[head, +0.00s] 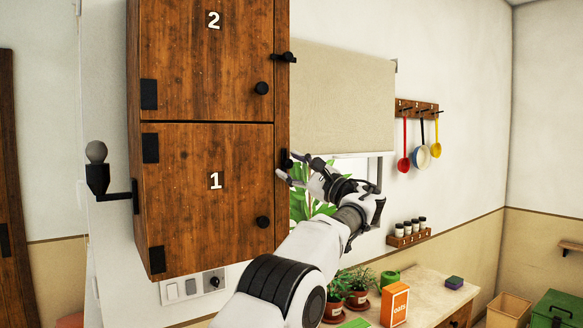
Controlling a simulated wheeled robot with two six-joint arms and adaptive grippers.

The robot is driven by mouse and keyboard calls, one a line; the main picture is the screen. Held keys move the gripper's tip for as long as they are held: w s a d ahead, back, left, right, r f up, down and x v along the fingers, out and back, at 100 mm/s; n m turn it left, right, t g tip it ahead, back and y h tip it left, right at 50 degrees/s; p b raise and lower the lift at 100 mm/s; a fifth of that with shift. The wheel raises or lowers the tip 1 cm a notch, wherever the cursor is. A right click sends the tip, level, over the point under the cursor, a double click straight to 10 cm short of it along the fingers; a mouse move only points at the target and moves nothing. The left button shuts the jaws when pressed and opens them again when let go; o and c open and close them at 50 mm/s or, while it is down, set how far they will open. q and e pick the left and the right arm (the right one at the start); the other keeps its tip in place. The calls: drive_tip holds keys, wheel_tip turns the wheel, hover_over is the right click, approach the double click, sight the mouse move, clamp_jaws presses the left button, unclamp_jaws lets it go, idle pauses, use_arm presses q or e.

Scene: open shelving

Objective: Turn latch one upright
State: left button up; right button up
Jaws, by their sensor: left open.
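The wooden cabinet has a lower door marked 1 (195,195) and an upper door marked 2 (190,60), both closed. Latch one (286,160) is a small dark piece at the right edge of the lower door. It is partly hidden by my gripper, so I cannot tell its exact angle. My left gripper (293,167) is open, with its fingertips right beside latch one. I cannot tell whether they touch it. The latch of door 2 (285,57) lies horizontal across the cabinet's right edge. My right gripper is not in view.
A round black knob (263,222) is on door 1 and another (262,88) on door 2. Behind my arm are a window blind (343,100) and potted plants (356,283). A counter (432,290) holds an orange box (394,304).

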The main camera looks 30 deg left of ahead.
use_arm(q)
drive_tip(key=w+v, duration=0.1)
drive_tip(key=v, duration=1)
drive_tip(key=shift+s+d+f, duration=0.25)
drive_tip(key=shift+s, duration=0.15)
